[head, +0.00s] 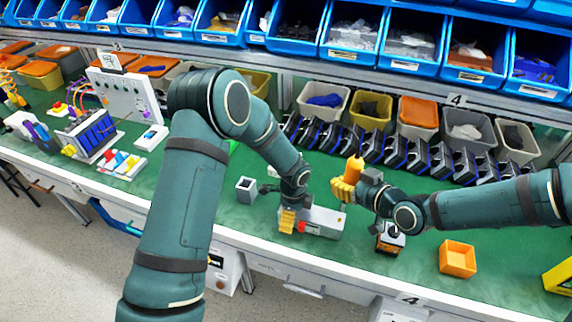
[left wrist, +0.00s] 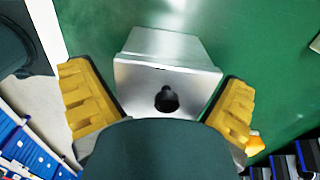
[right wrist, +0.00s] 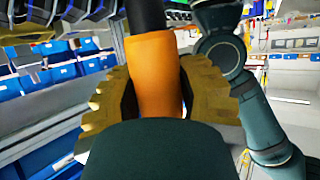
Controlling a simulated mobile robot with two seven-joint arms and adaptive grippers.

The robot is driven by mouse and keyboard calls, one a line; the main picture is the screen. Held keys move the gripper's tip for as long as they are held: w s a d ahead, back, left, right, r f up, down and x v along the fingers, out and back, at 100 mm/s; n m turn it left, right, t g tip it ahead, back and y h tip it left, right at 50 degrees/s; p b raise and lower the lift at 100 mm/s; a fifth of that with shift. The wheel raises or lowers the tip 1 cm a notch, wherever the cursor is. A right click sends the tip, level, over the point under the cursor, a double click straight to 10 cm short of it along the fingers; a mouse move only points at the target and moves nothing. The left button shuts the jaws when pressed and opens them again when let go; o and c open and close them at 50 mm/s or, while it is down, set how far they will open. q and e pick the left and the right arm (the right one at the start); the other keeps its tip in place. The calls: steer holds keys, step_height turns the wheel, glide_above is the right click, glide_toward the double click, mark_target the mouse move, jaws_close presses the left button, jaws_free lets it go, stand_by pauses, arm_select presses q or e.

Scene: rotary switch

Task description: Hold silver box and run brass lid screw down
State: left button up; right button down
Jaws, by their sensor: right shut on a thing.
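The silver box (head: 324,222) lies on the green bench near its front edge; its end face with a dark round spot shows in the left wrist view (left wrist: 140,85). My left gripper (head: 289,221) is at the box's left end. Its yellow fingers (left wrist: 165,105) stand open on either side of the box, with narrow gaps visible. My right gripper (head: 344,188) is shut on the orange handle of a screwdriver-like tool (head: 353,168), held above the bench behind the box. The handle and a black part show in the right wrist view (right wrist: 155,70). I cannot make out the brass screw.
A small grey open container (head: 246,190) stands left of the box. An orange bin (head: 457,258) and a small orange-black device (head: 390,240) are to the right. A row of black holders (head: 395,152) and several bins line the back. Bench around the orange bin is clear.

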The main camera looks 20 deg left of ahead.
arm_select(q)
steer(key=shift+r, duration=0.15)
step_height(320, 180, up, 12)
steer(key=shift+f, duration=0.1)
stand_by(0.5)
